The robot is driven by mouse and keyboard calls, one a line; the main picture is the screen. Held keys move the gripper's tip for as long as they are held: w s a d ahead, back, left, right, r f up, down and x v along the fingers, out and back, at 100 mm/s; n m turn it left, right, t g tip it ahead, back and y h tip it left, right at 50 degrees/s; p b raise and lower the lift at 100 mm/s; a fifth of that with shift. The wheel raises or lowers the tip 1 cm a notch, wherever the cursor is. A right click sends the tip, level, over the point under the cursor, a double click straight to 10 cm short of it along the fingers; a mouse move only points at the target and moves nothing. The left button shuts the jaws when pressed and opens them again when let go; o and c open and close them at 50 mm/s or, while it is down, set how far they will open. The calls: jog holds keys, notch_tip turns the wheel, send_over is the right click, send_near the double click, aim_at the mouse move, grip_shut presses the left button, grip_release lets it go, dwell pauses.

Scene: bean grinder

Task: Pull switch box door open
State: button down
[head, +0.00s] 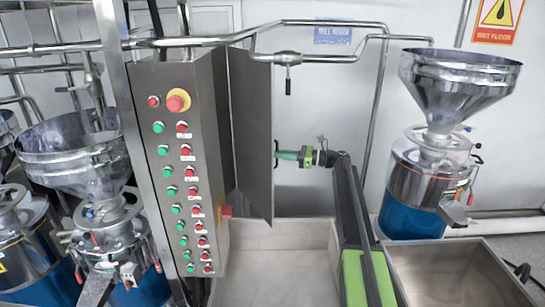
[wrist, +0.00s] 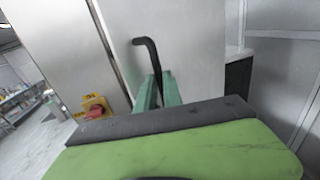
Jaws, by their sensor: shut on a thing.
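The grey switch box (head: 185,130) stands left of centre in the head view, its front lined with red and green buttons. Its flat metal door (head: 253,135) stands out at an angle from the box on the right side. The door also fills the middle of the wrist view (wrist: 190,50). A black bent handle (wrist: 146,48) sticks out from the door. My gripper (head: 281,155) has its green fingers shut on this handle at the door's right edge. The fingers (wrist: 159,82) hide the handle's lower part in the wrist view.
A steel hopper mill (head: 430,170) stands at the right, and another (head: 80,165) at the left. A metal trough (head: 450,270) lies at lower right. Pipes (head: 330,23) run above the door. A red and yellow switch (wrist: 96,106) sits left of my fingers.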

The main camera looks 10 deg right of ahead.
jog(key=shift+w+a+r, duration=0.1)
jog(key=shift+a, duration=0.15)
